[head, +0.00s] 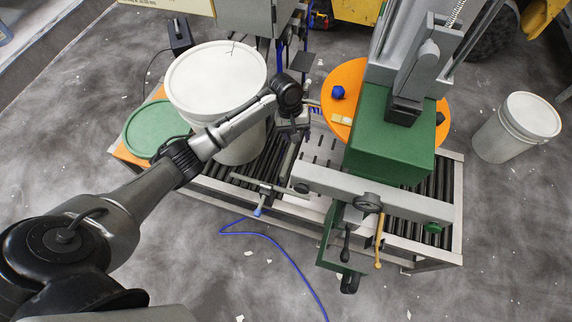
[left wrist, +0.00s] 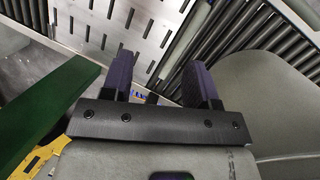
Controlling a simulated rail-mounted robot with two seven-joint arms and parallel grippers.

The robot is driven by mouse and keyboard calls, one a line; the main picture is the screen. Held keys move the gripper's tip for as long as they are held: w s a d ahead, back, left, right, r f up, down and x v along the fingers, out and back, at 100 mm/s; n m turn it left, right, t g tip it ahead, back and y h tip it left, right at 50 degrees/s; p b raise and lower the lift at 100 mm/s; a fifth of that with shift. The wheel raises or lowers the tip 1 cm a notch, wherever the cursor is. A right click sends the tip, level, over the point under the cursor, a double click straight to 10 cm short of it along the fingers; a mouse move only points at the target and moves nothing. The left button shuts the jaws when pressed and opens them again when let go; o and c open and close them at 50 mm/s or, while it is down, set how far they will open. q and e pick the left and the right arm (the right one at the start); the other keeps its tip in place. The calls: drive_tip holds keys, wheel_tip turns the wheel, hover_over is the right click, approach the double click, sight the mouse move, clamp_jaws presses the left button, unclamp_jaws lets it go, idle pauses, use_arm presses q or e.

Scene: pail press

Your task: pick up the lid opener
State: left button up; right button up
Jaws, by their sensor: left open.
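I cannot tell for certain which thing is the lid opener. Two long-handled tools hang at the front of the press, one with a yellow handle (head: 379,245) and one with a black handle (head: 346,243). My left gripper (head: 292,130) is over the slotted plate (head: 318,150), just right of the large white pail (head: 215,80), and well behind the hanging tools. In the left wrist view its two fingers (left wrist: 160,88) are apart with nothing visible between them. The slotted plate shows beyond them. My right gripper is not in view.
The green press block (head: 390,145) stands right of my left gripper, with an orange disc (head: 345,75) behind it. A green lid (head: 155,128) lies left of the pail. A smaller white pail (head: 515,125) stands on the floor. A blue hose (head: 285,255) trails in front.

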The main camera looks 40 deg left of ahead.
use_arm(q)
drive_tip(key=w+a+f+m+y+p, duration=0.1)
drive_tip(key=w+a+f+m+y, duration=0.2)
drive_tip(key=f, duration=0.4)
drive_tip(key=b, duration=0.4)
hover_over(290, 154)
wheel_tip(290, 154, down, 9)
drive_tip(key=shift+r, duration=0.2)
drive_tip(key=shift+f, duration=0.55)
wheel_tip(290, 154, down, 5)
drive_tip(key=b, duration=0.4)
drive_tip(key=shift+a+f, duration=0.1)
clamp_jaws()
